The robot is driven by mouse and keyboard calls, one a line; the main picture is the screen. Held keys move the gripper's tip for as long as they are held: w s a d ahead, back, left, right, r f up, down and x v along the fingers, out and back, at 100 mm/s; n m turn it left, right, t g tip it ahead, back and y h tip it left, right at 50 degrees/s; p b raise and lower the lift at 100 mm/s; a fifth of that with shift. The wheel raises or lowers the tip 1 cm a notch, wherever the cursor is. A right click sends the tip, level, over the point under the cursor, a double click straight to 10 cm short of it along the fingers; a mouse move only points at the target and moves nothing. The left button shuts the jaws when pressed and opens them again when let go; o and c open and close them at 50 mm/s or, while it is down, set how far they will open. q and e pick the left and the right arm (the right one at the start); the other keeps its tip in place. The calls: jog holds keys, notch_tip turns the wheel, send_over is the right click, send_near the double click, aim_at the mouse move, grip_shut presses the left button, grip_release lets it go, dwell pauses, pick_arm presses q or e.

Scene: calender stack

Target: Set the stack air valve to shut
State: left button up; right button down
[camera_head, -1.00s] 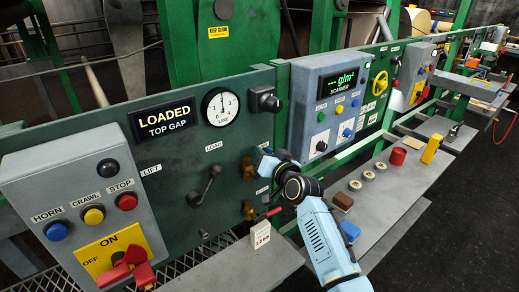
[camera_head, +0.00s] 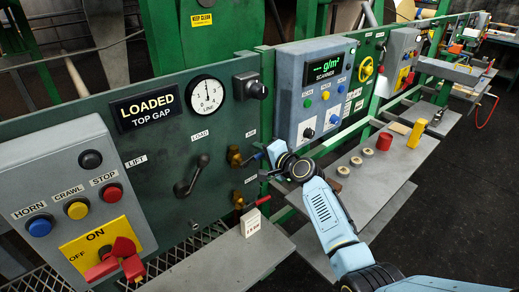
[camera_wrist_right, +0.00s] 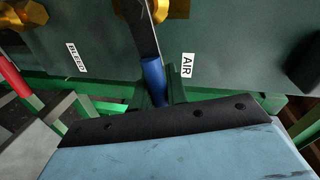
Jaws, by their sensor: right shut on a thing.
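The stack air valve (camera_head: 236,157) is a brass valve on the green panel, beside its AIR label. In the right wrist view its steel lever runs down from the brass body (camera_wrist_right: 160,12) to a blue grip sleeve (camera_wrist_right: 154,82), with the AIR label (camera_wrist_right: 187,65) to its right. My right gripper (camera_head: 268,172) is at this lever; in the wrist view its dark fingers (camera_wrist_right: 155,97) are closed on either side of the blue sleeve. In the head view the gripper partly hides the handle, so its exact angle is hard to read. My left gripper is not in view.
Below the air valve is a bleed valve with a red handle (camera_head: 262,200). A white tag block (camera_head: 251,222) stands on the grey shelf under it. The line gauge (camera_head: 207,97) and load lever (camera_head: 190,178) are left. A bench (camera_head: 390,170) with small objects lies right.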

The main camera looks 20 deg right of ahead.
jog(key=shift+f+m+y+b, duration=0.35)
jog(key=shift+f+m, duration=0.4)
jog(key=shift+m, duration=0.35)
jog(key=c, duration=1.4)
grip_release()
jog(key=shift+s, duration=0.1)
jog(key=p+v, duration=0.1)
jog(key=v, duration=1.2)
jog(key=shift+d+r, duration=0.1)
